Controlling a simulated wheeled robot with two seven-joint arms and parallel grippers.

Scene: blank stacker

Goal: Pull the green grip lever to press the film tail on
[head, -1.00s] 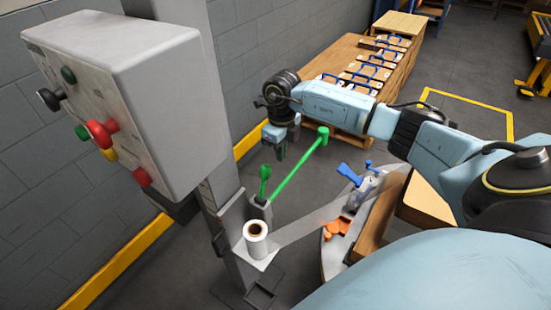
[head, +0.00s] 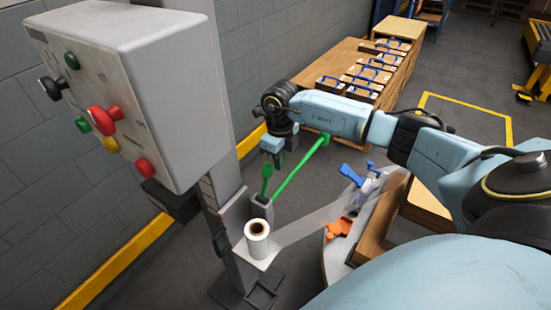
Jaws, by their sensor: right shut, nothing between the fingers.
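The green grip lever (head: 266,180) stands upright on the grey film carriage, with a round knob at its top. A longer green arm (head: 303,168) slants up and right from the same bracket. The white film roll (head: 257,238) sits below on its holder, and a clear film tail (head: 315,217) stretches from it to the right. My right gripper (head: 277,163) points down close above and behind the lever, its fingers shut and partly hard to make out. I cannot tell whether it touches the lever. My left gripper is not in view.
A grey control box (head: 165,90) with several coloured knobs hangs on the column at left. A round turntable (head: 335,258) with blue and orange clamps (head: 340,228) is at right. A grey wall is at left.

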